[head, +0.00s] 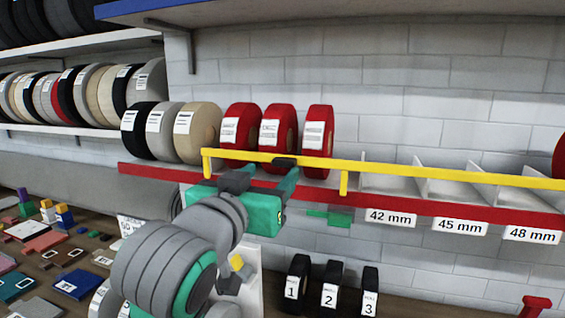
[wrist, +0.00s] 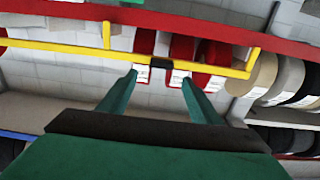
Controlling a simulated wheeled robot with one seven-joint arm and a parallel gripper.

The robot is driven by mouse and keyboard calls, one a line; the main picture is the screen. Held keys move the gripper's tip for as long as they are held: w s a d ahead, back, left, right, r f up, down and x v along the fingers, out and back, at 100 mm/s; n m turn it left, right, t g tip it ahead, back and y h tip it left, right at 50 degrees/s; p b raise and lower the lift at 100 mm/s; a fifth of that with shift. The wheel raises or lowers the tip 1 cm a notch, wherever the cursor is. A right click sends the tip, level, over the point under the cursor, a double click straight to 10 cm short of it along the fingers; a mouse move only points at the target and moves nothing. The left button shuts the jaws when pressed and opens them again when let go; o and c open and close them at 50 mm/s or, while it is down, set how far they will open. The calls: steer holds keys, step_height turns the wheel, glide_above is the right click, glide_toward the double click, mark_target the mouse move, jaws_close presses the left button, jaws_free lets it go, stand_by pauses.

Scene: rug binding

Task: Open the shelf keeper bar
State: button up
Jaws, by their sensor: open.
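The yellow keeper bar (head: 420,171) runs along the front of the red-edged shelf (head: 400,203), across the red rolls (head: 270,125). Yellow brackets hang down from it. A small black grip (head: 284,161) sits on the bar in front of the red rolls. My gripper (head: 283,174) is close in front of the bar at this grip. In the wrist view, where the scene looks upside down, the bar (wrist: 210,67) crosses ahead of my gripper (wrist: 159,80). Its green fingers are apart, with the black grip (wrist: 161,62) between and just beyond their tips. Contact is not clear.
Beige, grey and black rolls (head: 165,132) stand left of the red ones. Empty white-divided bays to the right carry labels such as 42 mm (head: 391,217). Numbered black rolls (head: 330,285) stand below the shelf. Small coloured items lie on the table (head: 100,262) at left.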

mark_target(282, 162)
steer(key=x, duration=0.7)
steer(key=shift+w+a, duration=0.1)
steer(key=shift+w, duration=0.15)
jaws_close()
steer(key=shift+f, duration=0.1)
